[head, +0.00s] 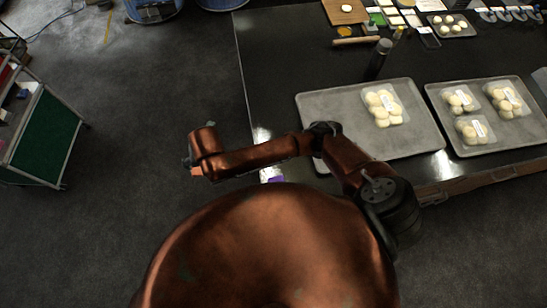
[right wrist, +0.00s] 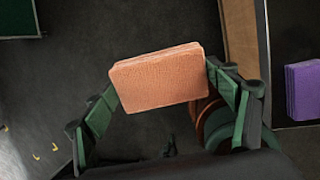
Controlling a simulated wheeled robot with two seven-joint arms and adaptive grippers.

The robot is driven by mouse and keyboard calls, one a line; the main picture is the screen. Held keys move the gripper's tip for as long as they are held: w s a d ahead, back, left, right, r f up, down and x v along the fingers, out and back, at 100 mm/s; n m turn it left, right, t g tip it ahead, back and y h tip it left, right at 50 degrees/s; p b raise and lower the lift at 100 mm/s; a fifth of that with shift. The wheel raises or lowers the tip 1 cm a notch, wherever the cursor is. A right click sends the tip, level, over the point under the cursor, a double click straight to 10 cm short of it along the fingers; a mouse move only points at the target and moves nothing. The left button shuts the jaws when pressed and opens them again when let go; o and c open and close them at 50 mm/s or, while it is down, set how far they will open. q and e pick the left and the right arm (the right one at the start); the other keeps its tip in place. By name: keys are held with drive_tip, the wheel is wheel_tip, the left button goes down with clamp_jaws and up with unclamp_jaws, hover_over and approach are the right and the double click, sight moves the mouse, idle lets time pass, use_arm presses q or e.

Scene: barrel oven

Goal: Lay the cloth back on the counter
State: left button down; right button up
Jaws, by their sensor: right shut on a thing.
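The folded orange cloth (right wrist: 158,80) is between the green fingers of my right gripper (right wrist: 160,84), which is shut on it. In the right wrist view it hangs above dark floor, left of the counter's edge. In the head view only a small orange bit of the cloth (head: 196,172) shows under the end of my right arm, left of the black counter (head: 285,60). My left gripper is not in view.
A folded purple cloth (right wrist: 303,90) lies on the counter and shows partly in the head view (head: 276,179). Two metal trays (head: 320,105) (head: 440,105) hold packs of pale buns. A dark bottle (head: 379,60) stands behind. A green-sided cart (head: 45,140) stands left.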

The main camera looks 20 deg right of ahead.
drive_tip(key=s+d+g+h+p, duration=0.1)
drive_tip(key=s+d+g+h, duration=0.15)
drive_tip(key=d, duration=0.85)
drive_tip(key=shift+g+y, duration=0.25)
drive_tip(key=shift+y, duration=0.2)
drive_tip(key=d+f, duration=0.3)
drive_tip(key=d, duration=0.1)
drive_tip(key=d+f+p, duration=0.1)
drive_tip(key=d+f, duration=0.1)
drive_tip(key=d, duration=0.2)
drive_tip(key=w+d+f, duration=0.1)
drive_tip(key=d+f, duration=0.2)
drive_tip(key=d, duration=0.1)
drive_tip(key=shift+w+d+f, duration=0.1)
drive_tip(key=shift+d+f, duration=0.25)
drive_tip(key=shift+d, duration=0.05)
drive_tip(key=shift+d+f, duration=0.25)
drive_tip(key=shift+f, duration=0.05)
drive_tip(key=f, duration=0.2)
drive_tip(key=f+p, duration=0.1)
drive_tip(key=shift+d+f, duration=0.3)
drive_tip(key=shift+f, duration=0.05)
drive_tip(key=shift+c, duration=0.4)
drive_tip(key=o, duration=1.1)
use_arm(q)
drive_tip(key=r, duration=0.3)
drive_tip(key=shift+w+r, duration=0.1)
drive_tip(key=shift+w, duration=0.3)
